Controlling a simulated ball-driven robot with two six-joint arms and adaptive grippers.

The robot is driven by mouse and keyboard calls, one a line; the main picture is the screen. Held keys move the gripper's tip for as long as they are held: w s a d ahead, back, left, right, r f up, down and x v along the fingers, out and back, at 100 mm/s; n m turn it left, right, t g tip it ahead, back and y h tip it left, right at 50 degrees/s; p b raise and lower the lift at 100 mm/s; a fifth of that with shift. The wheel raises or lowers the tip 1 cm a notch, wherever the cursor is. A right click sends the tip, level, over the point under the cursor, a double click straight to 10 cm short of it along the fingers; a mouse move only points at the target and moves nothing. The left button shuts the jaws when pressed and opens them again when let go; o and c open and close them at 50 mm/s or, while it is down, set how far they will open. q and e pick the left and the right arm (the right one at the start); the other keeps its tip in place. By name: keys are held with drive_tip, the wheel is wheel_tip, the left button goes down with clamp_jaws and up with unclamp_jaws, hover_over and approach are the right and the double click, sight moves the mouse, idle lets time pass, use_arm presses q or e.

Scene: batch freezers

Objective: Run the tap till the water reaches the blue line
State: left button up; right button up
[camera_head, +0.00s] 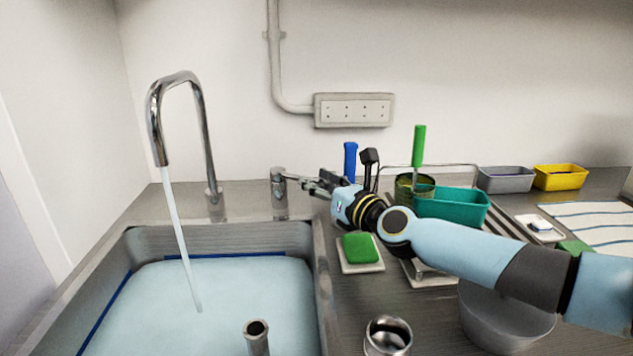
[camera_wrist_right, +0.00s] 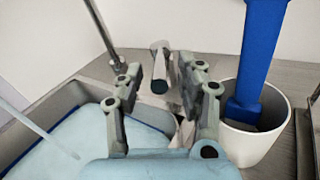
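The chrome tap (camera_head: 180,80) arches over the sink at the left, and a stream of water (camera_head: 180,235) runs from its spout. The water (camera_head: 220,290) fills the sink basin broadly; its surface lies at or just under the blue line (camera_head: 108,303) on the walls. The line also shows in the right wrist view (camera_wrist_right: 147,127). My right gripper (camera_head: 310,182) is at the tap's lever post (camera_head: 279,188) behind the sink's right corner. In the wrist view its fingers (camera_wrist_right: 158,75) are apart, with the lever end (camera_wrist_right: 159,85) between them. My left gripper is out of view.
A standpipe (camera_head: 257,340) rises from the sink. Right of the sink are a green sponge (camera_head: 360,247) on a dish, a metal cup (camera_head: 388,338) and a teal tub (camera_head: 455,208). A white pot (camera_wrist_right: 250,145) holding a blue-handled tool (camera_wrist_right: 258,50) stands close beside my right gripper.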

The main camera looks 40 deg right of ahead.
drive_tip(key=shift+w, duration=0.3)
drive_tip(key=c, duration=0.4)
clamp_jaws()
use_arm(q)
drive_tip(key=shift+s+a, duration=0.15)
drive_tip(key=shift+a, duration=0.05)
